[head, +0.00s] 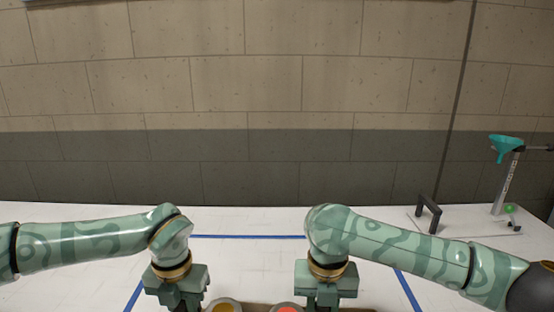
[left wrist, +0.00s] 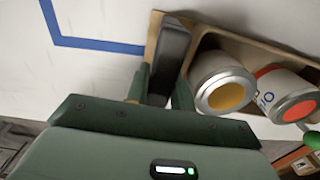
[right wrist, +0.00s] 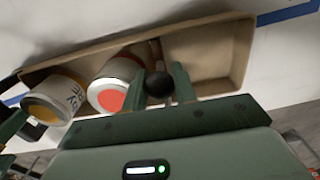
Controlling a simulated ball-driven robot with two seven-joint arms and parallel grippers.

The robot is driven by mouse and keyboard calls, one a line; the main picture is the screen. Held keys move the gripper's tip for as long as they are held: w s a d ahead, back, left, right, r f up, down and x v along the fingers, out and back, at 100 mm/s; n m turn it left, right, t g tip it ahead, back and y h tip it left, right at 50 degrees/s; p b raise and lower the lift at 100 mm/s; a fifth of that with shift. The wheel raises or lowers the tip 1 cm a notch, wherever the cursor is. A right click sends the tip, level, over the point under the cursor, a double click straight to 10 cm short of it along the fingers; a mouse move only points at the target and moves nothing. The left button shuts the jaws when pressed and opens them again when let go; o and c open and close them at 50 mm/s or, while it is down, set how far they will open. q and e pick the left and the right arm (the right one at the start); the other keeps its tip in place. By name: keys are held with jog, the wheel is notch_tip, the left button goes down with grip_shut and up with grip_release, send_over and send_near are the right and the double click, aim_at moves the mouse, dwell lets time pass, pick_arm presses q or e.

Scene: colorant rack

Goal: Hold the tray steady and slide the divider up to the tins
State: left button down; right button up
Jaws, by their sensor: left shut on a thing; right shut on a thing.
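The tan tray (right wrist: 236,62) holds two tins in the left and right wrist views. One tin has a yellow lid (left wrist: 226,96), the other a red lid (right wrist: 112,101). My left gripper (left wrist: 160,90) is shut on the dark grey handle (left wrist: 172,52) at the tray's end, beside the yellow-lidded tin. My right gripper (right wrist: 159,80) is shut on the round black knob (right wrist: 159,86) of the divider (right wrist: 155,52), beside the red-lidded tin. My fingers hide part of the divider, so I cannot tell whether it touches that tin. The head view cuts off most of the tray.
Blue tape (head: 250,236) marks an outline on the white table around the tray. The tray is empty on the far side of the divider from the tins. A teal funnel (head: 506,147) on a stand and a dark bracket (head: 430,213) stand at the right.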

aim_at(281, 308)
jog(key=shift+a, duration=0.25)
pick_arm(q)
jog(key=shift+d, duration=0.1)
pick_arm(e)
jog(key=shift+a, duration=0.9)
jog(key=shift+w+a, duration=0.1)
jog(key=shift+a, duration=1)
jog(key=shift+w+a, duration=0.1)
jog(key=shift+a, duration=0.9)
jog(key=shift+w+a, duration=0.1)
jog(key=shift+a, duration=0.65)
jog(key=o, duration=1.1)
